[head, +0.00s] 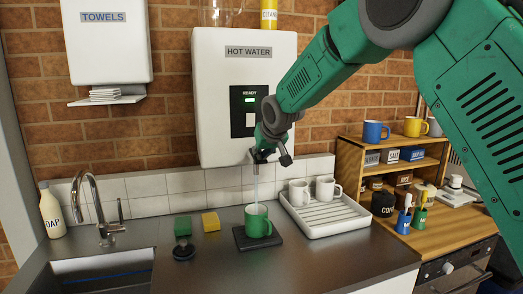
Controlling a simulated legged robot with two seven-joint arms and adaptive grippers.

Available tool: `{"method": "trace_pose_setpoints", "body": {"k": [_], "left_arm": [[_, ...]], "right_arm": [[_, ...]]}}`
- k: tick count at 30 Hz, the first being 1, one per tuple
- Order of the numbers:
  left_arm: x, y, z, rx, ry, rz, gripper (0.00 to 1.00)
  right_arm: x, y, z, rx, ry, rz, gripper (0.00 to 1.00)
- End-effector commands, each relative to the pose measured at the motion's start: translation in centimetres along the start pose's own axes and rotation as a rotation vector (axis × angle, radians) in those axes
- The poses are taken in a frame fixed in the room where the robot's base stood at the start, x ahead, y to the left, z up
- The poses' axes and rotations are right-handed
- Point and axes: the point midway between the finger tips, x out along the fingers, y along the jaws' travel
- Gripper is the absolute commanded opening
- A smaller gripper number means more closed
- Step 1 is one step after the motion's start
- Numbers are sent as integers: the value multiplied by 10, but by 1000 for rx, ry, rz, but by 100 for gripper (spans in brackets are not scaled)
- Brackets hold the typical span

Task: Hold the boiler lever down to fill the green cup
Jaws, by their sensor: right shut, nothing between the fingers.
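The white boiler (220,100) marked HOT WATER hangs on the brick wall, with its green READY light on. The green cup (258,226) stands upright on a dark square mat (243,241) below the boiler. A thin pale stream of water (257,187) runs down into the cup. My right gripper (271,157) is shut and empty at the boiler's lower front, just above the stream. It hides the spout and lever, so I cannot see the contact with the lever. The level in the cup cannot be made out. My left gripper is not in view.
A white rack (325,219) with two white mugs stands right of the cup. A yellow sponge (211,221), a green sponge (183,225) and a dark plug (184,249) lie left. A sink with a tap (92,205) is further left. A wooden shelf (352,160) holds mugs at right.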

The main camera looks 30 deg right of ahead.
Motion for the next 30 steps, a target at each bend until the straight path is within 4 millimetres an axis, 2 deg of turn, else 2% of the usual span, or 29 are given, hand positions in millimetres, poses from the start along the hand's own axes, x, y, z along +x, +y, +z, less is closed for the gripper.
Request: {"method": "trace_pose_setpoints", "body": {"k": [6, 30], "left_arm": [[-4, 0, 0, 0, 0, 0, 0], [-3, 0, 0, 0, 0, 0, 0]], "right_arm": [[6, 0, 8, 1, -2, 0, 0], [6, 0, 8, 0, -1, 0, 0]]}}
